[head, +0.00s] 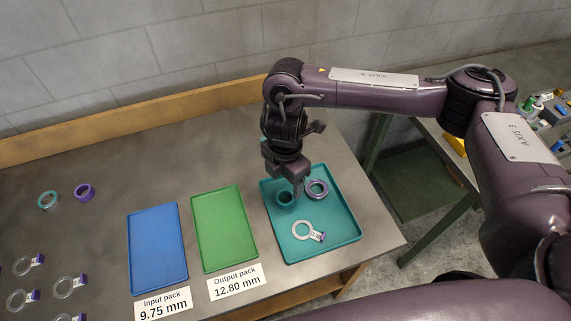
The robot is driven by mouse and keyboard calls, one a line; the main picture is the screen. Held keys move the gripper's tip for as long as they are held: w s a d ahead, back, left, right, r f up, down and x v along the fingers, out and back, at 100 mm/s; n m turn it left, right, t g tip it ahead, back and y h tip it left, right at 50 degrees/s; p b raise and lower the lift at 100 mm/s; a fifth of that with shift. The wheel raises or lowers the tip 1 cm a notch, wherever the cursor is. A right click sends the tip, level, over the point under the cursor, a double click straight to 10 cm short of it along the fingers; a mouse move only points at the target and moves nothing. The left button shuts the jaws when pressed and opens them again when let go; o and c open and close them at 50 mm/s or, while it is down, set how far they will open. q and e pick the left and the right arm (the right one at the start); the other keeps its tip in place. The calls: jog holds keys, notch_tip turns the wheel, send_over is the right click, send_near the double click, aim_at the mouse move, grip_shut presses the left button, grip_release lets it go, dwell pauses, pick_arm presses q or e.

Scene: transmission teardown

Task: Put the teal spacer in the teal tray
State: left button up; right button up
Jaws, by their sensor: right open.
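The teal tray (345,238) lies at the right end of the table. A teal spacer ring (285,198) is in its upper left part, close against the tray floor. My right gripper (293,190) points down over the tray at this ring. Its jaws are open, and they partly overlap the ring in the picture; whether they touch it I cannot tell. A grey-purple ring (317,189) lies in the tray just right of the gripper. A clear tagged ring (302,230) lies nearer the tray's front. My left gripper is out of view.
A blue tray (157,248) and a green tray (223,228) lie empty to the left, with labels in front. A teal-rimmed ring (47,200), a purple ring (84,193) and several tagged clear rings (66,287) lie at far left. A wooden ledge (130,122) runs behind.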

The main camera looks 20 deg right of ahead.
notch_tip(320, 180, up, 5)
dwell(0.3)
jog(key=shift+s+f, duration=0.1)
dwell(0.4)
